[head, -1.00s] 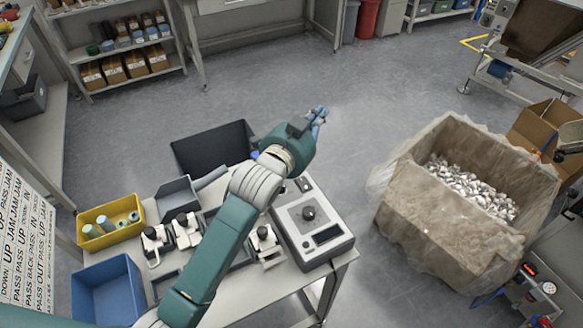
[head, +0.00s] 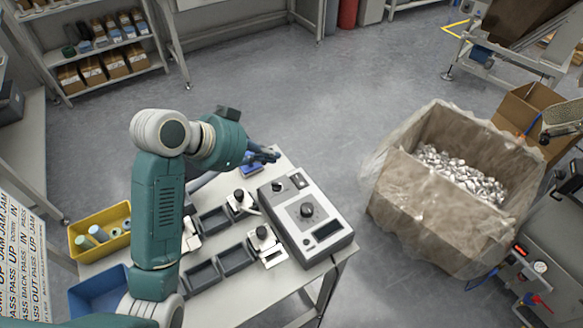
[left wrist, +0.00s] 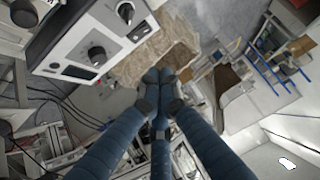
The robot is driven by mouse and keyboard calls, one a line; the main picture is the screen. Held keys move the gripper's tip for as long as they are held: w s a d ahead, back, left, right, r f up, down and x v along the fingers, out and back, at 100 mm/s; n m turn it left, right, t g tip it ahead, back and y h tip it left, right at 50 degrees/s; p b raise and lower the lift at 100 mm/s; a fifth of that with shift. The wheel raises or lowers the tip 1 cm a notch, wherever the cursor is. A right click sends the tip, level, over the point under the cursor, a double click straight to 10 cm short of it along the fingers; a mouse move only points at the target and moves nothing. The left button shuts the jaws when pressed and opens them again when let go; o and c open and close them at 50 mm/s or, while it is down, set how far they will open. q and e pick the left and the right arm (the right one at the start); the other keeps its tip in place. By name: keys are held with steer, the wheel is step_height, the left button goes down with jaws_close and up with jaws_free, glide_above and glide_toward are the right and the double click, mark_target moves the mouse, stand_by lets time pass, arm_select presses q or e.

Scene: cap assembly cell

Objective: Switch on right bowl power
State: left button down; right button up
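My left gripper (head: 265,156) is over the back of the table, just behind a grey box with knobs (head: 308,218). In the left wrist view its blue fingers (left wrist: 158,85) are drawn together at the tips with nothing seen between them. The grey box also shows in the left wrist view (left wrist: 75,38), apart from the fingers, with black knobs and a small display. At the lower right of the head view is a panel with a gauge (head: 540,267) and a lit red display (head: 520,249). I cannot tell which control is the right bowl power switch. My right gripper is not in view.
A large plastic-lined carton (head: 420,213) of metal parts stands on the floor right of the table. Small fixtures and grey trays (head: 237,259) sit on the table, with a yellow bin (head: 84,247) and blue bin (head: 92,296) at left. Floor between table and carton is clear.

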arm_select(q)
steer(key=shift+f, duration=0.1)
steer(key=p, duration=0.2)
glide_above(292, 177)
steer(key=f, duration=0.7)
steer(key=shift+s+d, duration=0.25)
step_height(292, 177, down, 2)
steer(key=shift+w+a+f, duration=0.1)
steer(key=shift+a+f, duration=0.05)
steer(key=shift+f, duration=0.1)
steer(key=shift+w+a+f, duration=0.1)
steer(key=shift+f, duration=0.6)
steer(key=shift+f, duration=0.1)
steer(key=shift+w+a+f, duration=0.15)
steer(key=shift+f, duration=0.2)
steer(key=shift+p, duration=0.3)
